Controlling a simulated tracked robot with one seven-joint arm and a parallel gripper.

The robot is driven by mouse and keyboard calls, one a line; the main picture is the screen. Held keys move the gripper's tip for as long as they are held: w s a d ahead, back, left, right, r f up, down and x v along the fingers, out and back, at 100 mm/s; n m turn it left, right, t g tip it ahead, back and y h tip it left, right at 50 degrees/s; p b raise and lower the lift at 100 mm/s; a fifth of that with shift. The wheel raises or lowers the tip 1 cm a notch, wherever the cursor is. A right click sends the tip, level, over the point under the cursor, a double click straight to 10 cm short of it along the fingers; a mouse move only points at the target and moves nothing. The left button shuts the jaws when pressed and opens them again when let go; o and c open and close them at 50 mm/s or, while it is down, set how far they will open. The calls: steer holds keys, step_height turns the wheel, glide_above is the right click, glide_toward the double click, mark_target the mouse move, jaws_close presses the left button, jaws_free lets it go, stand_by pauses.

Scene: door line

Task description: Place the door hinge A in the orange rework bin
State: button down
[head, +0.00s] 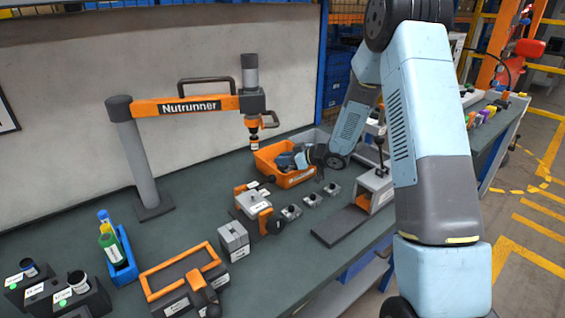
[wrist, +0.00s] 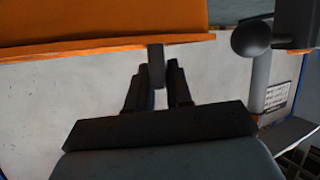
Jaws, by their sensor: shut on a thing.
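The orange bin (head: 297,179) stands on the bench near the foot of the back wall. In the wrist view an orange wall with its rim (wrist: 100,45) fills the upper left. My gripper (head: 289,160) is over the bin's opening in the head view, low and near its rim. In the wrist view my gripper (wrist: 157,82) is shut on a small grey piece (wrist: 156,62), taken as the door hinge. Its top end is close to the orange rim; I cannot tell if they touch. Its label is not readable, and my arm hides part of the bin.
Several small grey parts (head: 312,200) lie in a row in front of the bin. The nutrunner arm (head: 190,104) hangs its tool just left of the bin. A grey container (head: 309,138) stands behind. A lever fixture (head: 372,188) stands to the right.

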steer(key=shift+f, duration=0.5)
steer(key=shift+f, duration=0.6)
steer(key=c, duration=1.3)
jaws_free()
steer(key=shift+r, duration=0.1)
